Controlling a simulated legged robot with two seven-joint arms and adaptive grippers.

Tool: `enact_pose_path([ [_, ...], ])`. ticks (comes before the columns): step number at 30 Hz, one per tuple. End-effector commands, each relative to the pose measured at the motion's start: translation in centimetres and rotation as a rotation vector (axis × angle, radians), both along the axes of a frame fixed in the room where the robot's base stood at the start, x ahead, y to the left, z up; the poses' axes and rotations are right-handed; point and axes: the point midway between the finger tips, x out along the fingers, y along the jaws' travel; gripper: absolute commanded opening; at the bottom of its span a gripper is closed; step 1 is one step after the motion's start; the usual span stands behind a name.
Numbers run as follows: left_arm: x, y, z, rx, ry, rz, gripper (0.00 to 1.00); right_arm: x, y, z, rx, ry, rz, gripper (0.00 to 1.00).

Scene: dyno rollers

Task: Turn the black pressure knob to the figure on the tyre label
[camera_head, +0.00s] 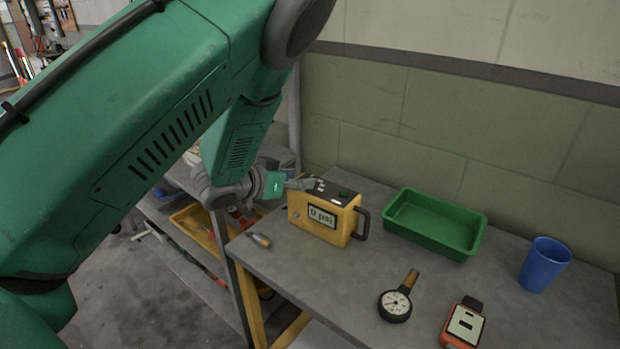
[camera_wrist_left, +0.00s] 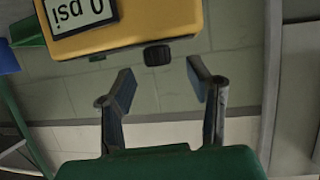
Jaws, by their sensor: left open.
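A yellow pressure box (camera_head: 351,228) stands on the bench, with a display (camera_head: 322,217) reading "0 psi". The box also shows in the left wrist view (camera_wrist_left: 150,22), upside down, with its display (camera_wrist_left: 80,12). There the black knob (camera_wrist_left: 157,55) sticks out from the box. My left gripper (camera_head: 305,184) is at the top left of the box. In the left wrist view my left gripper (camera_wrist_left: 160,82) is open, with the knob just beyond the gap between its fingertips and apart from both. I can make out no tyre label. My right gripper is not in view.
A green tray (camera_head: 432,246) is right of the box. A round gauge (camera_head: 395,304), an orange device (camera_head: 464,325) and a blue cup (camera_head: 544,265) stand on the bench (camera_head: 340,280). A small tool (camera_head: 260,240) lies at its left edge. The bench middle is clear.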

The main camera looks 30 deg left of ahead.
Motion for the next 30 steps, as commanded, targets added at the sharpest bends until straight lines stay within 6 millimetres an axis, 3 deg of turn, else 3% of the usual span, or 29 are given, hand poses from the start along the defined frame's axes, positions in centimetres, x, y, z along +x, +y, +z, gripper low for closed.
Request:
enact_pose_path([
  [3,1.8,-0.4,-0.8,0.0,0.0,-0.003,0.46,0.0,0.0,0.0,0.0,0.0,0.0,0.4],
  [9,3.5,-0.7,-1.5,-0.001,-0.001,-0.002,0.46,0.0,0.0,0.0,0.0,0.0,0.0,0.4],
  [19,3.8,-0.8,-1.6,-0.001,-0.001,-0.001,0.46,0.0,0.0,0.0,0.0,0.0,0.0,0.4],
  [20,3.8,-0.8,-1.6,-0.001,-0.001,-0.001,0.39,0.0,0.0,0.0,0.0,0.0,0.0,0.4],
  [23,3.8,-0.8,-1.6,-0.001,-0.001,-0.001,0.03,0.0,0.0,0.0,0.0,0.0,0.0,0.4],
  [30,3.8,-0.7,-1.6,-0.002,-0.001,-0.005,0.0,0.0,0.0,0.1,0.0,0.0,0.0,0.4],
])
